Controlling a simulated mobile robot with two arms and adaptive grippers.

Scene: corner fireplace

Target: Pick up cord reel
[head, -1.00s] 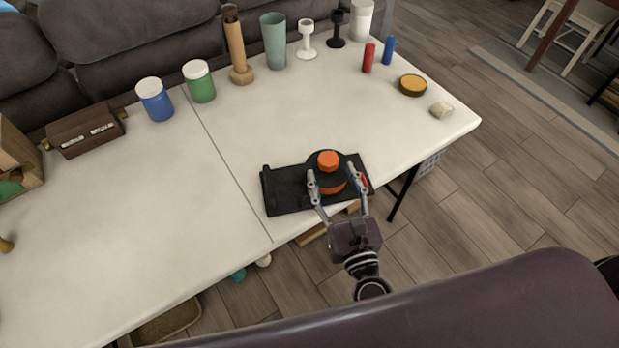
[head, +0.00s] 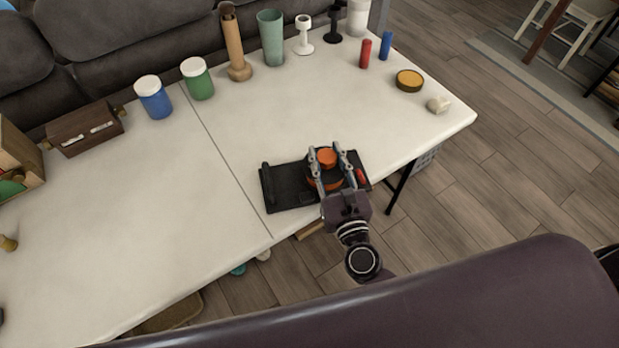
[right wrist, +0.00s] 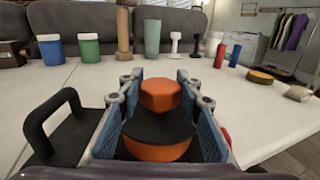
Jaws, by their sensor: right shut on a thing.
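The cord reel, orange and black with an orange knob on top (head: 327,157), stands on a black base with a raised handle (head: 268,187) near the table's front edge. My right gripper (head: 328,162) has its fingers on either side of the reel and is shut on it. In the right wrist view the reel (right wrist: 160,122) sits between the two blue-padded fingers, with its black disc partly hiding the lower orange part. The black handle (right wrist: 62,125) stands to the left of the fingers. My left gripper is not in view.
A yellow-topped tin (head: 409,80) lies at the right. A grey sofa stands behind.

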